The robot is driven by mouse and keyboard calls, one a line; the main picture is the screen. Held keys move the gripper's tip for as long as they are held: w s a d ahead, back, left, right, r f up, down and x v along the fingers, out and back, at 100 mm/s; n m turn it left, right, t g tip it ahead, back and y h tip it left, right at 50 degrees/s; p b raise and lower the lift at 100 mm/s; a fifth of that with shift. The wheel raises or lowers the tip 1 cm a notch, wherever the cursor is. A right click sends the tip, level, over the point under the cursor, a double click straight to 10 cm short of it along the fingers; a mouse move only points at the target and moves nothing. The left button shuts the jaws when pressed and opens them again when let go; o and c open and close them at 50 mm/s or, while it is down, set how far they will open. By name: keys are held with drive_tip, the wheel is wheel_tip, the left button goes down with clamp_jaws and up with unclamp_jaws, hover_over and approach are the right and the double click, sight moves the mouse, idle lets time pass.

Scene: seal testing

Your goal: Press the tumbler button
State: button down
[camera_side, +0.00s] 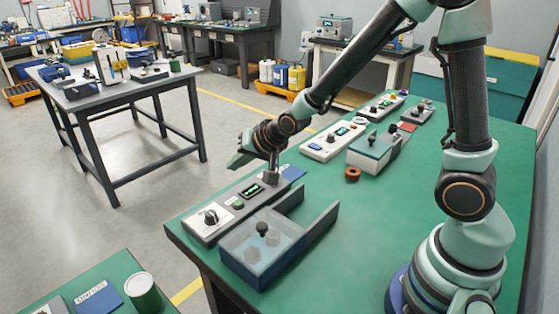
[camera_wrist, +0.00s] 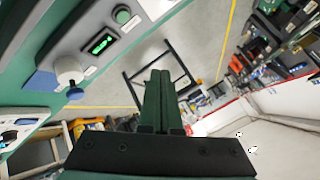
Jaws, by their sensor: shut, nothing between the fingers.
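A light grey control panel (camera_side: 225,222) lies along the left edge of the green bench. It carries a black knob (camera_side: 210,217), a round green button (camera_side: 238,204) and a lit green display (camera_side: 250,190). The green button also shows at the top of the wrist view (camera_wrist: 122,15). A grey post (camera_side: 272,172) stands at the panel's far end, under my wrist. I cannot read which control is labelled tumbler. My gripper (camera_side: 234,161) is above and beyond the panel, pointing off the bench edge. Its green fingers (camera_wrist: 159,73) are together and empty, apart from the green button.
A clear-lidded blue box (camera_side: 262,250) stands right beside the panel. A second panel (camera_side: 335,138), another clear-lidded box (camera_side: 374,148) and a brown ring (camera_side: 352,174) sit farther back. The bench's middle is clear. A separate table (camera_side: 115,88) stands across the floor.

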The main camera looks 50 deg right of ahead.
idle(0.3)
drive_tip(key=shift+f, duration=4.4)
drive_tip(key=shift+f, duration=0.4)
drive_tip(key=shift+f, duration=0.4)
drive_tip(key=shift+r, duration=0.8)
drive_tip(key=shift+r, duration=2.55)
